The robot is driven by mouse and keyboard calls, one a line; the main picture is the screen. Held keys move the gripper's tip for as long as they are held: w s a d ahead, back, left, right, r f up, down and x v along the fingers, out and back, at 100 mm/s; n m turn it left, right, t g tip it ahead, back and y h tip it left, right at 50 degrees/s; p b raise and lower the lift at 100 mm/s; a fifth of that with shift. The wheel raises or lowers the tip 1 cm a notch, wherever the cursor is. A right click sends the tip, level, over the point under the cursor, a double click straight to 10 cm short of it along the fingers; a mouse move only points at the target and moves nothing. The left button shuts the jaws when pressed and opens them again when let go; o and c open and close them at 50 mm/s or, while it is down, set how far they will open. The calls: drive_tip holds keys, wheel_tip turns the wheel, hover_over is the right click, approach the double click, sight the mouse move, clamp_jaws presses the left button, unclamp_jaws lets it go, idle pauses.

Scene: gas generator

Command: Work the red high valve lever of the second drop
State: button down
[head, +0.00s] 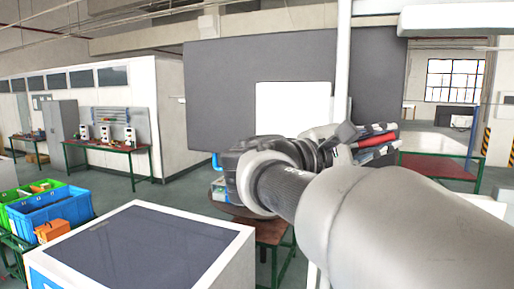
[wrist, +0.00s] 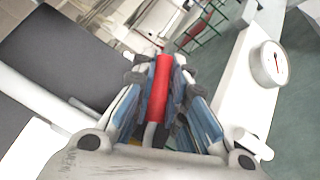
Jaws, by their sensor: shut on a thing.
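The red valve lever (wrist: 158,88) shows in the wrist view as a red bar running between the two fingers of my gripper (wrist: 163,80). The fingers are closed in on it from both sides. In the head view, my gripper (head: 372,138) is at the end of my arm, right of centre, with red showing between its dark fingers. The valve body behind the lever is mostly hidden by my arm and fingers. I cannot tell from these frames which drop the lever belongs to.
A white vertical pipe (head: 342,60) rises just behind my gripper. A round white gauge (wrist: 268,64) is to the right of the fingers. A dark-topped white cabinet (head: 145,250) stands at front left, beside blue and green crates (head: 50,214). A red-topped table (head: 440,166) is at right.

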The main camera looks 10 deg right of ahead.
sight(352, 145)
drive_tip(key=n, duration=0.1)
drive_tip(key=r+t+h, duration=0.1)
drive_tip(key=n, duration=0.1)
drive_tip(key=shift+w+a+r+n+h+b, duration=0.25)
drive_tip(key=shift+a+n+h+b, duration=0.05)
drive_tip(key=shift+a, duration=0.1)
drive_tip(key=n+t, duration=0.1)
drive_tip(key=a+r+n+t+h, duration=0.1)
drive_tip(key=shift+w+r+n+h+b, duration=0.15)
drive_tip(key=shift+w+n+h+b, duration=0.15)
drive_tip(key=shift+w+n+b, duration=0.1)
drive_tip(key=shift+w+a+r+n+t+b, duration=0.2)
drive_tip(key=shift+a+r+n+t+b, duration=0.1)
drive_tip(key=shift+n+t, duration=0.6)
drive_tip(key=shift+w+a+r+n+t+b, duration=0.15)
drive_tip(key=shift+a+n+t, duration=0.15)
drive_tip(key=shift+n+t, duration=0.55)
drive_tip(key=shift+w+a+r+n+t+b, duration=0.25)
drive_tip(key=shift+n+t, duration=0.4)
drive_tip(key=shift+n, duration=0.4)
drive_tip(key=shift+a, duration=0.1)
drive_tip(key=c, duration=1.6)
unclamp_jaws()
drive_tip(key=shift+r, duration=0.1)
drive_tip(key=shift+o, duration=0.2)
drive_tip(key=v, duration=1.2)
